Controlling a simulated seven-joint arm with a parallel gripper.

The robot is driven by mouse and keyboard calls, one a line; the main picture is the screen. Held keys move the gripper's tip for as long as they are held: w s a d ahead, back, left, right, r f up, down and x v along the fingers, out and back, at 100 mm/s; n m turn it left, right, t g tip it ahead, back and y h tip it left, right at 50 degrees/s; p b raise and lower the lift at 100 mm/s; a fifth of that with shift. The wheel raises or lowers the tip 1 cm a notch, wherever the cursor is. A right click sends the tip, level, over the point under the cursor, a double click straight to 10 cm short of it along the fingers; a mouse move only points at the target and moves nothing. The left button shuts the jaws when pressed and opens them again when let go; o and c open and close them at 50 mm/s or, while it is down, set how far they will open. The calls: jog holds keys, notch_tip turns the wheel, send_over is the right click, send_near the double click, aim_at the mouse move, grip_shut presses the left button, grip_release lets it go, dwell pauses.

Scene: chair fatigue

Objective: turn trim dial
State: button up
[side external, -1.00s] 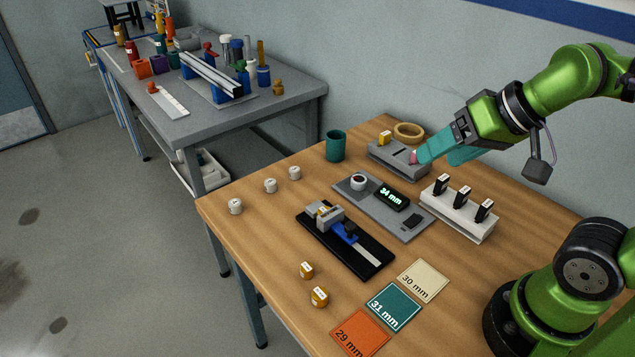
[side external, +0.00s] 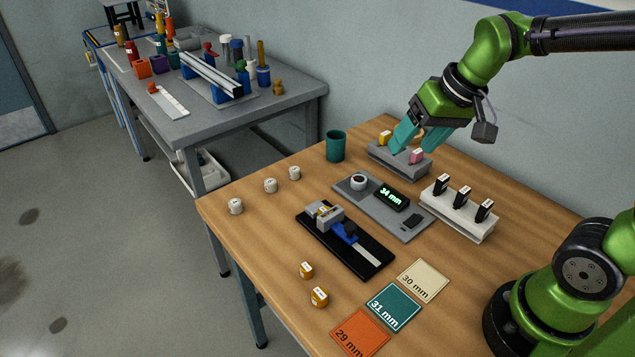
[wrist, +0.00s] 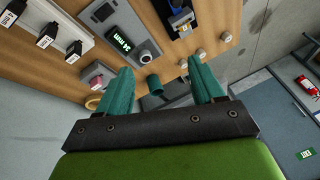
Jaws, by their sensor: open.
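A grey plate (side external: 345,189) on the wooden table carries a round dial (side external: 359,181) with a pale body and dark top, and a dark display (side external: 393,196) reading 34 mm. The dial (wrist: 144,55) and the display (wrist: 121,40) also show in the wrist view. My gripper (side external: 411,149) is open, teal fingers apart and pointing down, over the grey block behind the plate. It is behind and to the right of the dial, not touching it. In the wrist view nothing is held between the fingertips (wrist: 160,66).
The grey block (side external: 385,160) holds a pink piece (side external: 416,156) and a yellow piece (side external: 385,138). A teal cup (side external: 335,146) stands to its left. A white rack (side external: 458,216) with several black-bodied pieces stands right of the plate. A caliper-like fixture (side external: 345,239) lies in front.

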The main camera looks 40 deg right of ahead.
aim_at(359, 179)
jog(key=shift+w+d+f+n+g+h, duration=0.35)
jog(key=shift+w+d+f+n+g, duration=1.25)
jog(key=shift+w, duration=2.7)
jog(key=shift+w+d+f+n+g+h, duration=0.35)
jog(key=shift+w+d+f+n+g, duration=0.6)
jog(key=shift+w+n, duration=2.25)
jog(key=f, duration=0.5)
jog(key=w+f+m, duration=0.1)
jog(key=f, duration=0.4)
jog(key=w+f+m, duration=0.1)
jog(key=f, duration=0.5)
jog(key=shift+w+d+f+t, duration=0.1)
jog(key=shift+d+t, duration=0.15)
jog(key=shift+d, duration=0.1)
jog(key=c, duration=1.1)
jog(key=shift+o, duration=0.2)
jog(key=shift+m, duration=0.4)
